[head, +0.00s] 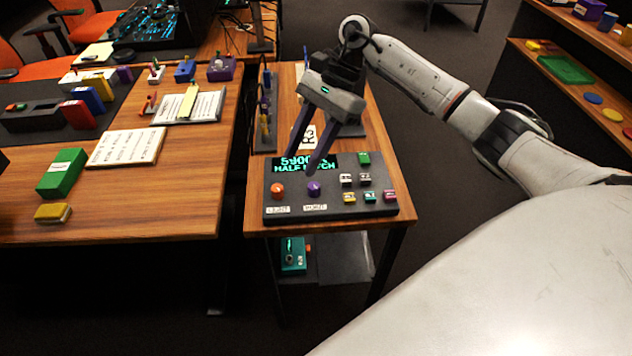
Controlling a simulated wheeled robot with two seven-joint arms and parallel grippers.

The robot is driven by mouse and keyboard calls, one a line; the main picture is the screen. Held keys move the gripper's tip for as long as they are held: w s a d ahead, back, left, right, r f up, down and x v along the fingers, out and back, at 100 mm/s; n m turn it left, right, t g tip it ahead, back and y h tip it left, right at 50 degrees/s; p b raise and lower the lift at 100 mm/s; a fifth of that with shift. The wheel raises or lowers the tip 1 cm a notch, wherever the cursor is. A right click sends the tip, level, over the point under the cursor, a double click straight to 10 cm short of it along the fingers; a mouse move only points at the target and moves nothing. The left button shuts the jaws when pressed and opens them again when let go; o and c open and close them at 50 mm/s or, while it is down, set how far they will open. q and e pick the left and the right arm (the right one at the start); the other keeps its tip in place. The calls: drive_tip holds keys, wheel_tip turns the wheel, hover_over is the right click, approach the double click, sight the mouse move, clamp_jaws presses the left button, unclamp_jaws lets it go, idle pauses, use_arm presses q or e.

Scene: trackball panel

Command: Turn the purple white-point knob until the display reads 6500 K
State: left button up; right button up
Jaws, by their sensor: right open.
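The control panel (325,212) is a dark box on the small wooden table. The purple knob (314,189) stands on its left half, beside an orange knob (278,190). Small labels sit below both knobs, too small to read surely. The display (290,163) shows teal text that seems to start 590 and a second line like HALF NOTCH; a finger hides part of it. My right gripper (304,160) is open and empty, pointing down over the display. Its nearer fingertip is just above the purple knob; I cannot tell whether they touch. My left gripper is out of view.
Several small buttons (366,179) and a green button (363,158) fill the panel's right side. A larger table (190,190) on the left holds blocks and papers. A teal object (293,254) sits below the small table. Shelves (590,70) stand at the far right.

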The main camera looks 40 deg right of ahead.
drive_tip(key=h, duration=0.2)
approach(314, 185)
drive_tip(key=r, duration=0.2)
drive_tip(key=shift+n, duration=0.4)
drive_tip(key=x, duration=0.5)
drive_tip(key=p+x, duration=0.1)
drive_tip(key=x, duration=0.2)
drive_tip(key=shift+d+f, duration=0.2)
drive_tip(key=shift+f, duration=0.3)
drive_tip(key=shift+a+f, duration=0.25)
drive_tip(key=shift+f, duration=0.35)
clamp_jaws()
